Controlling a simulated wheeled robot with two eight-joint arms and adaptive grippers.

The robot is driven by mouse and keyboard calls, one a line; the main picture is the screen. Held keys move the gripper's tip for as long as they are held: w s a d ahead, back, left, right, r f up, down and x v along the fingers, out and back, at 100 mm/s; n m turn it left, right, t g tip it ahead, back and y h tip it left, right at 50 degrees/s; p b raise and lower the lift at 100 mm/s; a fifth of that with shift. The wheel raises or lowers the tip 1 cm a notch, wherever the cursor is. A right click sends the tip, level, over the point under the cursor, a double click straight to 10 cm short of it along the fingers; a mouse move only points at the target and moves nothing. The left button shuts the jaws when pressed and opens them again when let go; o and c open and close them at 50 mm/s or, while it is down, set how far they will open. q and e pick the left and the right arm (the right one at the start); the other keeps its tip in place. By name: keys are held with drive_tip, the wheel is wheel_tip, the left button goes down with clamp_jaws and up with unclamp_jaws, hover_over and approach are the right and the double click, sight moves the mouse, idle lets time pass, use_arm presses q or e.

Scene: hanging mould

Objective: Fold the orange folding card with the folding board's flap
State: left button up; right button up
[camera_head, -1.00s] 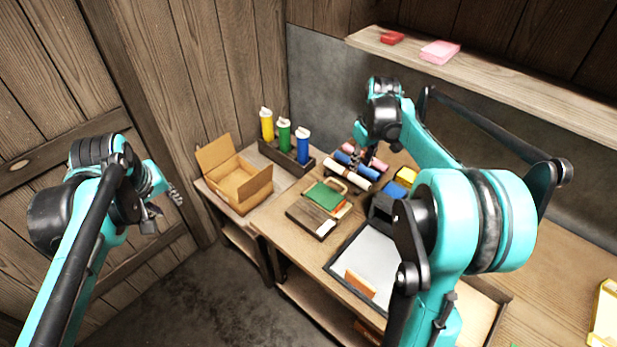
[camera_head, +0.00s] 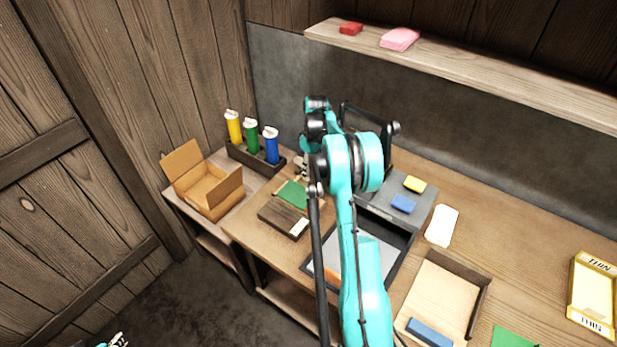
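The folding board (camera_head: 283,216) appears to be the brown wooden piece with a white label at the middle of the bench. A green panel (camera_head: 293,194) lies at its far side; I cannot tell whether it is the flap. An orange piece (camera_head: 333,275), perhaps the card, shows low in a dark-rimmed tray (camera_head: 392,272), partly covered by my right arm. My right gripper (camera_head: 301,168) is just behind the green panel, small and partly hidden by its arm; its opening and any contact are unclear. Only the tip of my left gripper (camera_head: 117,341) shows at the bottom left edge.
An open cardboard box (camera_head: 205,190) and a rack of yellow, green and blue bottles (camera_head: 252,150) stand at the left. A grey block (camera_head: 405,205) with yellow and blue pieces and a wooden tray (camera_head: 440,290) are to the right. A shelf (camera_head: 450,65) overhangs the back.

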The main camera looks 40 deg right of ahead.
drive_tip(key=shift+a+f, duration=0.15)
drive_tip(key=shift+f, duration=0.85)
clamp_jaws()
drive_tip(key=shift+r, duration=0.1)
